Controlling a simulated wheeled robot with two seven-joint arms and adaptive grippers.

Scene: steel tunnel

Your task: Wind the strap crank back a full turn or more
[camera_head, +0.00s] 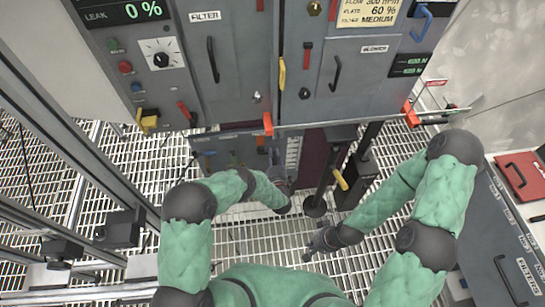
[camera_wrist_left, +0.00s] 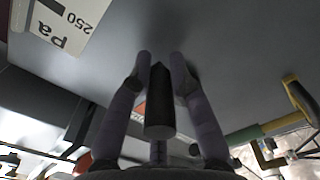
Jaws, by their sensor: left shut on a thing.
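My left gripper (camera_head: 275,160) reaches the low grey panel under the cabinet in the head view. In the left wrist view its two fingers (camera_wrist_left: 161,68) stand on either side of a dark cylindrical grip (camera_wrist_left: 160,108), and it is shut on this grip. The grip looks like the handle of the strap crank; the crank's arm, hub and strap cannot be made out. In the head view the grip is too small and covered to tell. My right gripper (camera_head: 322,241) hangs over the grating, apart from everything; its fingers are too small to judge.
The grey cabinet (camera_head: 235,75) with handles and knobs stands above the low panel. A black post with a yellow lever (camera_head: 340,179) stands just right of my left gripper. A red case (camera_head: 517,176) lies at the right. The grating (camera_head: 255,243) in front is clear.

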